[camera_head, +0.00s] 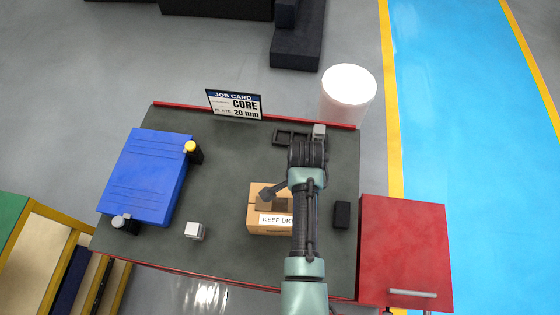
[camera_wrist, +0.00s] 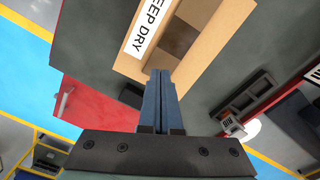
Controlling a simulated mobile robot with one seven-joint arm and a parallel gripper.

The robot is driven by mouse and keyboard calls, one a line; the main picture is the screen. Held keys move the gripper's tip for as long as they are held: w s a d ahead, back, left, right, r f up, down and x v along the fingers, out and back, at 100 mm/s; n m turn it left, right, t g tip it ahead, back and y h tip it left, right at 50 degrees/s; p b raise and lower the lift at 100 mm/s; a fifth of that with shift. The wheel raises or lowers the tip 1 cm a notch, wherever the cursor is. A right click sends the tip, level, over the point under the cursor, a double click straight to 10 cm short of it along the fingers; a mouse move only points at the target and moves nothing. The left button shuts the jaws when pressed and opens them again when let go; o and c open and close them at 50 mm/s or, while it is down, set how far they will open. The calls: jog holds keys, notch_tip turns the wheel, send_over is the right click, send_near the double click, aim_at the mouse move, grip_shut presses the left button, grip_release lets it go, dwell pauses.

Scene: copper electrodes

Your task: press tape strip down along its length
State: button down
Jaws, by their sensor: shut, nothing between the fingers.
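A cardboard box (camera_head: 255,222) with a white KEEP DRY label (camera_head: 274,219) sits on the dark table. The box also fills the upper middle of the wrist view (camera_wrist: 222,22). A darker brown band (camera_wrist: 182,36) shows on its top there; I cannot tell tape from shadow or a gap between flaps. My gripper (camera_head: 264,197) is over the box in the head view and hides part of its top. In the wrist view my gripper's blue-grey fingers (camera_wrist: 159,73) are shut and empty, their tips at the box's edge. I cannot tell whether they touch it.
The dark table (camera_head: 222,175) also holds a blue case (camera_head: 145,180) at left, a small silver cube (camera_head: 194,231), a black block (camera_head: 342,215) right of the box, and a black rack (camera_head: 285,138) behind. A job card (camera_head: 235,104) stands at the back. A red cabinet (camera_head: 405,250) stands at right.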

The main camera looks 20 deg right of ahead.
aim_at(262, 203)
jog(key=shift+f, duration=0.15)
jog(key=shift+f+b, duration=0.7)
jog(key=shift+f, duration=0.1)
jog(key=shift+r, duration=0.15)
jog(key=shift+r+p, duration=0.85)
jog(key=shift+p, duration=0.2)
jog(key=shift+w+a, duration=0.75)
jog(key=shift+a, duration=0.6)
jog(key=shift+w+a, duration=0.75)
jog(key=shift+a, duration=0.65)
jog(key=shift+w+a, duration=0.75)
jog(key=shift+a, duration=0.6)
